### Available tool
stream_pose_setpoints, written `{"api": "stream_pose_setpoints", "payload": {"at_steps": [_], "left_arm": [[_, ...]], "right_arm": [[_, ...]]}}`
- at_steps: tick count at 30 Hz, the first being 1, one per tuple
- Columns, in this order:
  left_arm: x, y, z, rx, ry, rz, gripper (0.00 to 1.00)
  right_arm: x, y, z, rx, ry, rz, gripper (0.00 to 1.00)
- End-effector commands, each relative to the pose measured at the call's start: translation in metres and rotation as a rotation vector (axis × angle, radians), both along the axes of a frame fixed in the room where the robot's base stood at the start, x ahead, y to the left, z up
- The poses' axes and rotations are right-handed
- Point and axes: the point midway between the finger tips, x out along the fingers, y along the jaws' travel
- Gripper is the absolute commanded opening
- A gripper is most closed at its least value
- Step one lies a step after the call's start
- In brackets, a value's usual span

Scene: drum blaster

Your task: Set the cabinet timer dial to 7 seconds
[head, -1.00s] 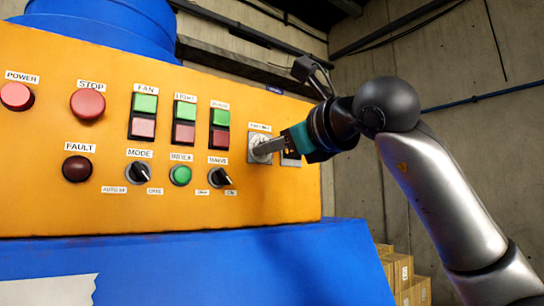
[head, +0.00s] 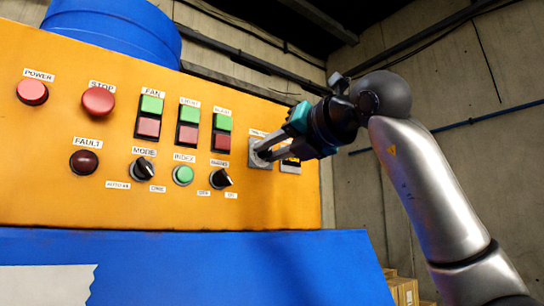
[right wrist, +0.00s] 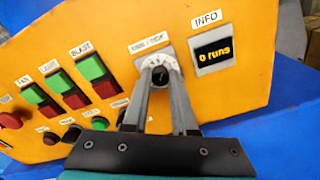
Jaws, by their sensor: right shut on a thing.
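The timer dial is on a grey scale plate (head: 254,152) at the right end of the orange cabinet panel. In the right wrist view, the dark timer dial (right wrist: 159,76) sits between the fingers, in front of the pale scale plate (right wrist: 155,54). My right gripper (head: 264,154) reaches the dial from the right with its two fingers on either side of the knob, shut on it; the fingertips also show in the right wrist view (right wrist: 161,70). The scale figures and the pointer's setting are too small or covered to read. My left gripper is not in view.
The INFO display (right wrist: 214,54) beside the dial reads "0 runs". Left of the dial are paired green and red buttons (head: 221,132), the MODE knob (head: 144,169), another black knob (head: 220,179) and the green INDEX button (head: 183,175). Cardboard boxes (head: 404,290) stand low right.

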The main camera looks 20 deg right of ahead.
Motion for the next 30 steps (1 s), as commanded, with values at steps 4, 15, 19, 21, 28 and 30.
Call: {"api": "stream_pose_setpoints", "payload": {"at_steps": [4, 15, 19, 21, 28, 30], "left_arm": [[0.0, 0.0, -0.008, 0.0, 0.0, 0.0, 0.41], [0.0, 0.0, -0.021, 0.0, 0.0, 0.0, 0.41], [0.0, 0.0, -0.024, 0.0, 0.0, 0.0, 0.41], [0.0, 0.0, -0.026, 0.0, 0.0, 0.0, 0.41], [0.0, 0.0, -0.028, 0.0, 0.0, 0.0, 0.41], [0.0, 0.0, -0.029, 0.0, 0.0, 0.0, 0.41]], "right_arm": [[-0.001, -0.001, 0.0, 0.135, 0.044, 0.0, 0.0], [-0.001, -0.001, 0.001, 0.434, 0.152, 0.0, 0.0], [-0.001, -0.002, 0.001, 0.514, 0.18, -0.001, 0.0], [-0.001, -0.002, 0.001, 0.547, 0.193, -0.001, 0.0], [0.0, -0.002, 0.001, 0.622, 0.219, -0.001, 0.0], [0.0, -0.002, 0.001, 0.632, 0.223, -0.002, 0.0]]}}
